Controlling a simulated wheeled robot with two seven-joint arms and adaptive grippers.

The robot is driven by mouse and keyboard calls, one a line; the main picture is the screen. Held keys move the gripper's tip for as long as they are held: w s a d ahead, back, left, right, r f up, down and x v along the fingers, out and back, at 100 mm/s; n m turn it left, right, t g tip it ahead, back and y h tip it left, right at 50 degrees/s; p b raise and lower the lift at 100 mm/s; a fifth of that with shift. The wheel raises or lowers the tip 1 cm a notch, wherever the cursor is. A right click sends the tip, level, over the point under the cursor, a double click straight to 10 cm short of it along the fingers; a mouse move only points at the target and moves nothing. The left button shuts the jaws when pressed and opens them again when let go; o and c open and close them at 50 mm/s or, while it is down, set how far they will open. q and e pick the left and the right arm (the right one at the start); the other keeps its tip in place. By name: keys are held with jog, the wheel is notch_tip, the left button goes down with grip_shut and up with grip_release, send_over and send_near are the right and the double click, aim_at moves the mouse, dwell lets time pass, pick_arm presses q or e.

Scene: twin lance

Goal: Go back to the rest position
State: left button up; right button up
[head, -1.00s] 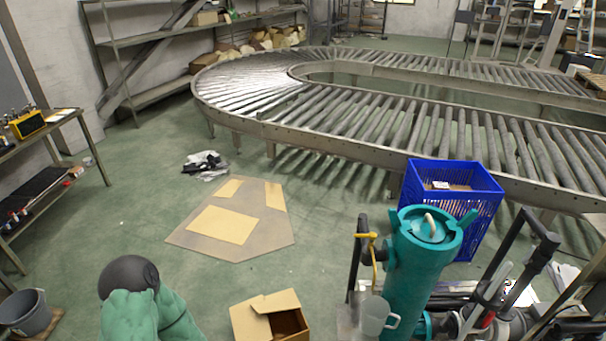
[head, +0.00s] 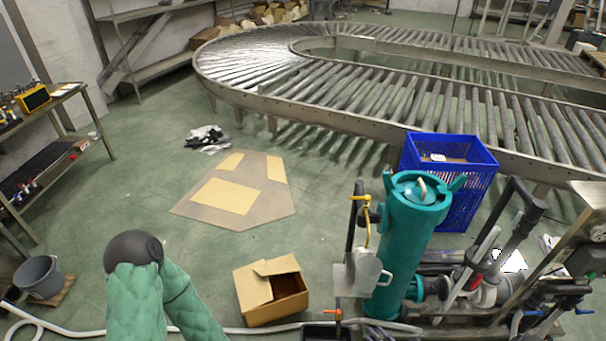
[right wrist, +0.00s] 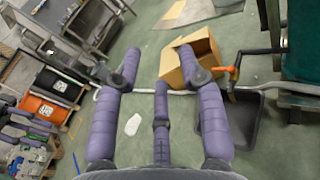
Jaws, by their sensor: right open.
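My right gripper (right wrist: 159,60) shows in the right wrist view. Its purple padded fingers are spread apart with nothing between them, and it points down toward the floor near an open cardboard box. I do not make out the right gripper in the head view. A green padded arm section of mine with a dark rounded joint stands at the lower left of the head view. My left gripper is not visible in either current view.
A teal cylinder unit (head: 408,240) stands at right, before a blue crate (head: 475,195). The open cardboard box (head: 255,300) and a white hose (head: 85,331) lie at the front. A grey bucket (head: 40,278) stands left. Green floor in the middle is mostly clear.

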jog(key=s+a+n+g+y, duration=0.5)
jog(key=s+a+n+g, duration=0.4)
jog(key=a, duration=0.5)
jog(key=s+f+n+g+h, duration=0.2)
jog(key=s+n+g+h, duration=0.6)
jog(key=s+n, duration=0.4)
jog(key=w+r+n+t+h, duration=0.1)
jog(key=w+r+n+t, duration=0.2)
jog(key=w+n, duration=0.3)
jog(key=shift+w+r+n+h, duration=0.2)
jog(key=shift+w+n+h, duration=0.1)
jog(key=shift+n, duration=0.5)
